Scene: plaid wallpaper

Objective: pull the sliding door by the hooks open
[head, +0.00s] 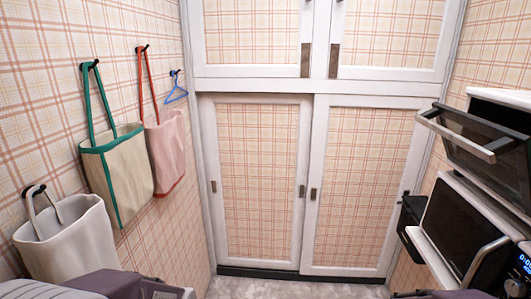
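The sliding door by the hooks is the lower left door panel (256,180) of a built-in closet, with a white frame and plaid face. It fills the left half of the lower opening and looks closed. Small dark recessed handles show on its left stile (213,187) and right stile (302,191). The black hooks (91,65) are on the left wall and carry bags and a blue hanger (176,90). Only parts of my arms show along the bottom edge. Neither gripper's fingers can be seen.
A matching lower right door panel (362,185) stands beside it, with upper cabinet doors (250,35) above. A beige-green bag (118,170), a pink bag (165,155) and a white bag (70,240) hang at left. Ovens (475,225) jut out at right. Pale floor (290,288) before the doors looks clear.

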